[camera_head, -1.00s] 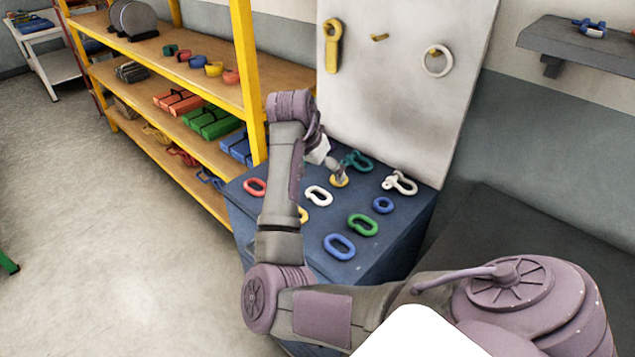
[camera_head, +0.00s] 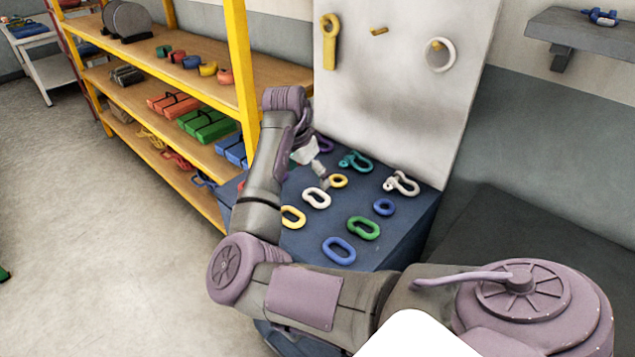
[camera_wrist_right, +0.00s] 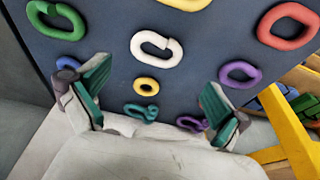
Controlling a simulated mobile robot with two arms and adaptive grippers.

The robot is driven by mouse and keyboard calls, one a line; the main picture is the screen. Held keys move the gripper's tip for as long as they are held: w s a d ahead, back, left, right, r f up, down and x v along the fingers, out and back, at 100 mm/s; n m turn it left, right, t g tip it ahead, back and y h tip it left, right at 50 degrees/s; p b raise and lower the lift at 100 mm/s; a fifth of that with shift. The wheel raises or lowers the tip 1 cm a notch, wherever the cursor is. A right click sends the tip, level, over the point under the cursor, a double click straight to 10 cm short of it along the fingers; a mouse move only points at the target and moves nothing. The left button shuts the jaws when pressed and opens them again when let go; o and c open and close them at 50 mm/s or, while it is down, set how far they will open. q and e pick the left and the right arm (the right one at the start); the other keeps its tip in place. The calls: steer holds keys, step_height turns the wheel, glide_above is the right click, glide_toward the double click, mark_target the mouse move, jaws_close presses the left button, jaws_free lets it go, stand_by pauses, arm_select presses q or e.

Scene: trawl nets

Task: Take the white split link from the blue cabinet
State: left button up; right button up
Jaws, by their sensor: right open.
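The white split link (camera_head: 316,198) lies flat on the top of the blue cabinet (camera_head: 397,235). It is an oval with a gap, and in the right wrist view (camera_wrist_right: 156,48) it lies just beyond my fingers, roughly centred between them. My right gripper (camera_head: 322,176) is above the cabinet top, on the far side of the white link and beside the small yellow ring (camera_head: 338,181). My left gripper does not show.
Around it lie a yellow link (camera_head: 293,217), a green link (camera_head: 363,228), a blue link (camera_head: 339,250), a blue ring (camera_head: 384,207), a white shackle (camera_head: 402,183) and a teal shackle (camera_head: 355,162). A pale upright panel (camera_head: 400,100) stands behind. A yellow-framed shelf (camera_head: 200,90) is at left.

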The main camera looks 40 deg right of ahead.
mark_target(318, 201)
steer(key=shift+x, duration=0.8)
steer(key=x, duration=0.1)
steer(key=p+x, duration=0.1)
steer(key=x, duration=0.2)
steer(key=shift+s, duration=0.3)
steer(key=shift+d+f+p, duration=0.25)
steer(key=shift+f+p, duration=0.05)
steer(key=shift+f, duration=0.3)
steer(key=c, duration=1.2)
steer(key=shift+a+r, duration=0.1)
steer(key=c, duration=0.6)
steer(key=shift+s+a, duration=0.15)
steer(key=shift+s, duration=0.05)
jaws_close()
steer(key=shift+r, duration=0.25)
step_height(318, 201, up, 9)
steer(key=b, duration=0.1)
steer(key=shift+w+r+b, duration=0.15)
steer(key=shift+w+b, duration=0.1)
steer(key=shift+b, duration=0.15)
steer(key=o, duration=1.4)
jaws_free()
